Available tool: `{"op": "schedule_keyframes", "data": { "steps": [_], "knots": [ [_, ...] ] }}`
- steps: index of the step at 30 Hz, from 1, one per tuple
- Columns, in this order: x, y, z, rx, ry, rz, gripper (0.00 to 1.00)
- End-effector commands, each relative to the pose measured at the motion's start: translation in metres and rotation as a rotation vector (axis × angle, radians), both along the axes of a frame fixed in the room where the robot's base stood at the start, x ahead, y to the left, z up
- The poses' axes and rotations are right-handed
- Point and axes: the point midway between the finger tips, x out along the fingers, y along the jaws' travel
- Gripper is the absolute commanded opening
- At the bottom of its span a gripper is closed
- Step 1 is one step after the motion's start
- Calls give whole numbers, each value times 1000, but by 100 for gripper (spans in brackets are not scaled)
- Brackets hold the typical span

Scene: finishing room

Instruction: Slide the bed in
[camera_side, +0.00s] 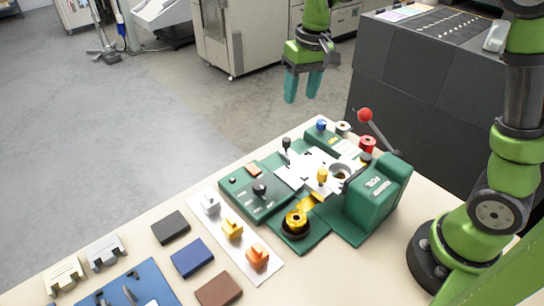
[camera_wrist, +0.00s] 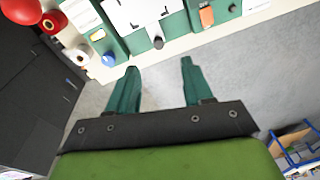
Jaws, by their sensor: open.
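A green machine (camera_side: 375,205) stands on the table, with a white bed plate (camera_side: 291,177) at its middle that also shows at the top of the wrist view (camera_wrist: 135,14). A black knob (camera_side: 286,144) stands at the plate's far edge; in the wrist view the knob (camera_wrist: 157,42) is just beyond the gap between my fingers. I cannot tell how far out the bed sits. My gripper (camera_side: 302,92) is open and empty, with teal fingers pointing down, above and beyond the machine's far side. In the wrist view the gripper's fingers (camera_wrist: 158,68) are apart with floor between them.
A lever with a red ball (camera_side: 365,115) rises at the machine's far right, near red, white and blue spools (camera_side: 343,129). A green panel (camera_side: 257,191) with a black knob is at left. Coloured blocks (camera_side: 192,257) lie at front left. A dark cabinet (camera_side: 420,75) stands behind.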

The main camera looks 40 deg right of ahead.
Motion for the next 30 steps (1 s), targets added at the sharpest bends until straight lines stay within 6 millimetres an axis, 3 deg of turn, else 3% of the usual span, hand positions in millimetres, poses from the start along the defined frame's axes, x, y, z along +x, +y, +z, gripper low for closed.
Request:
{"op": "schedule_keyframes", "data": {
  "steps": [3,6,9,14,30],
  "knots": [
    [31,-1,-11,-35,64,25,51],
    [44,-4,-5,-53,83,36,51],
    [45,-5,8,-59,83,43,51],
    [41,-4,-5,-55,103,51,51],
    [40,-3,-116,-53,104,48,51]
  ]
}}
